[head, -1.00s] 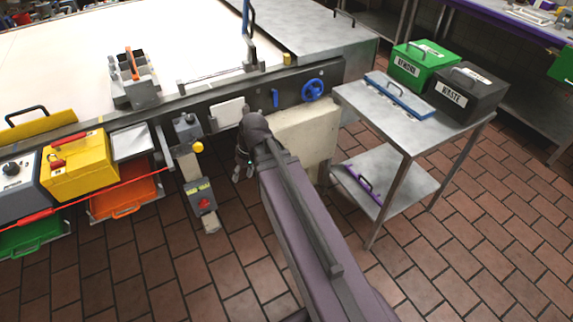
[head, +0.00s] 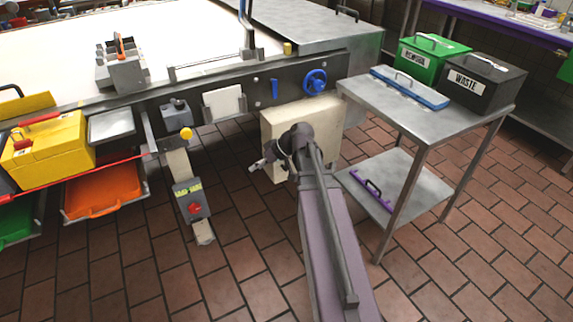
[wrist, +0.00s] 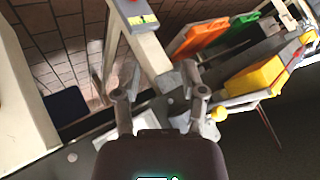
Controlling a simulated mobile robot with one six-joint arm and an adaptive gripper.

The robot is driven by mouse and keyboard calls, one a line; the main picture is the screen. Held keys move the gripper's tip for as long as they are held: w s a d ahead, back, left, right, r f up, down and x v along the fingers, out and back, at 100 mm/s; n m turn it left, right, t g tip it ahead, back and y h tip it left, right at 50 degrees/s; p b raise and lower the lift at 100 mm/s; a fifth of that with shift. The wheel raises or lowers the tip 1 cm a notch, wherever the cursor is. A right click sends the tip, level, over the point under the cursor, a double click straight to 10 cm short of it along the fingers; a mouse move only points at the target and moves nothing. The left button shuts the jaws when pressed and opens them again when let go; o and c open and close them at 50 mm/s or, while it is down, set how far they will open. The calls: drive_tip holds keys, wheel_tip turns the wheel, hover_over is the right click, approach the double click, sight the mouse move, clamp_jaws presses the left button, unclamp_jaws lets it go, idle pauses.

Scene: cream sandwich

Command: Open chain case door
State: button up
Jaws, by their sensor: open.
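The cream chain case (head: 275,126) is a boxy panel under the machine's dark side rail, and it looks closed. It also shows at the left edge of the wrist view (wrist: 22,105). My gripper (head: 256,167) is in front of its lower left part in the head view, with my arm covering some of its front. In the wrist view my gripper (wrist: 157,88) has its two fingers spread, with nothing between them. I cannot make out a handle or latch on the case. No contact with it can be seen.
A blue handwheel (head: 315,82) sits above the case. A metal side table (head: 425,122) stands close on the right. A control post with a red button (head: 192,207) stands to the left, beside a yellow toolbox (head: 50,150). The tiled floor in front is open.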

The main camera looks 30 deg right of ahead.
drive_tip(key=w+d+f+n+t+y+b, duration=0.1)
drive_tip(key=d+f+t+b, duration=0.4)
drive_tip(key=d+b, duration=0.7)
drive_tip(key=w+d+f+n+t+y+b, duration=0.1)
drive_tip(key=d+f+t+b, duration=0.4)
drive_tip(key=d+b, duration=0.7)
wheel_tip(320, 180, down, 3)
drive_tip(key=shift+w+d+r, duration=0.15)
drive_tip(key=shift+w+d, duration=0.1)
drive_tip(key=shift+d, duration=0.6)
drive_tip(key=shift+w+a, duration=0.1)
drive_tip(key=shift+w, duration=0.05)
hover_over(287, 168)
drive_tip(key=shift+w, duration=0.35)
clamp_jaws()
